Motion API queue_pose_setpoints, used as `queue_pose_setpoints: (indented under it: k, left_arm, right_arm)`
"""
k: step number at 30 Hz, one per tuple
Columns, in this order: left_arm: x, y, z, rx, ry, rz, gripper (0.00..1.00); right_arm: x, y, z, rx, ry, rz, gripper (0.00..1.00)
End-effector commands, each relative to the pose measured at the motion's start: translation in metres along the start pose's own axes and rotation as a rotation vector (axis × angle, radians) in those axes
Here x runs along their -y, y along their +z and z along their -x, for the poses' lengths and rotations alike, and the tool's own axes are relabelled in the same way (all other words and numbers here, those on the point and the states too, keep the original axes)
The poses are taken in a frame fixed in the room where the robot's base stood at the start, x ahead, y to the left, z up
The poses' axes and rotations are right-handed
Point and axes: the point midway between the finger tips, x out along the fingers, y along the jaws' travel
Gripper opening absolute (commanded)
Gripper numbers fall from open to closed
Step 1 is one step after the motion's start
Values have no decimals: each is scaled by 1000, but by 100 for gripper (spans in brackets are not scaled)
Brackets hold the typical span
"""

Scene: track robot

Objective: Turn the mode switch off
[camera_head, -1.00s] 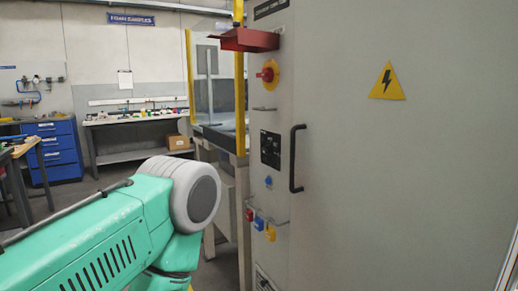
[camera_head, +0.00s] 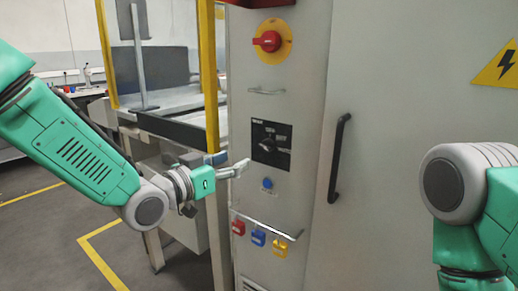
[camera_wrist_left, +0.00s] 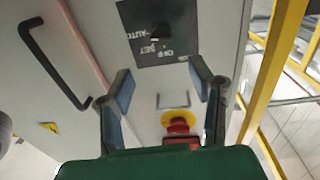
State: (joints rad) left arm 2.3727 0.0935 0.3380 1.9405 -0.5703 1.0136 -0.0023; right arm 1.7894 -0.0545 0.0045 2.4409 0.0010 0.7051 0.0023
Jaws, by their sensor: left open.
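The mode switch (camera_head: 268,143) is a dark knob on a black square label plate on the narrow grey cabinet panel. In the left wrist view the mode switch (camera_wrist_left: 160,34) shows upside down, near the top and beyond the fingers. My left gripper (camera_head: 236,164) is at the left side of the panel, a little left of and below the switch. Its two fingers are spread and empty, and the left wrist view shows the gap between the left gripper's tips (camera_wrist_left: 158,75). The knob's exact angle is hard to read. My right gripper is out of view.
A red rotary handle (camera_head: 268,41) on a yellow disc sits above the switch. A blue button (camera_head: 267,184) and padlocks on a rail (camera_head: 264,223) are below. A black door handle (camera_head: 338,158) stands right. A yellow-framed machine (camera_head: 209,75) is left.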

Motion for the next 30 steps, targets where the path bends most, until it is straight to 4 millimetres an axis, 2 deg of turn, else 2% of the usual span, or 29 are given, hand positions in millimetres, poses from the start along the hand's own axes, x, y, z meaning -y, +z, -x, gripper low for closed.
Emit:
queue_pose_setpoints:
  k: [9,15,23,30]
  left_arm:
    - [11,3,-61,-7,-2,11,48]
    - [13,2,-92,-7,-3,13,48]
    - [9,1,-111,-5,-3,10,48]
    - [10,1,-110,-5,-4,11,48]
  right_arm:
    - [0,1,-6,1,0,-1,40]
    - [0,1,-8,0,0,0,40]
    - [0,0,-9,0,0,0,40]
    - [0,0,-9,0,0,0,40]
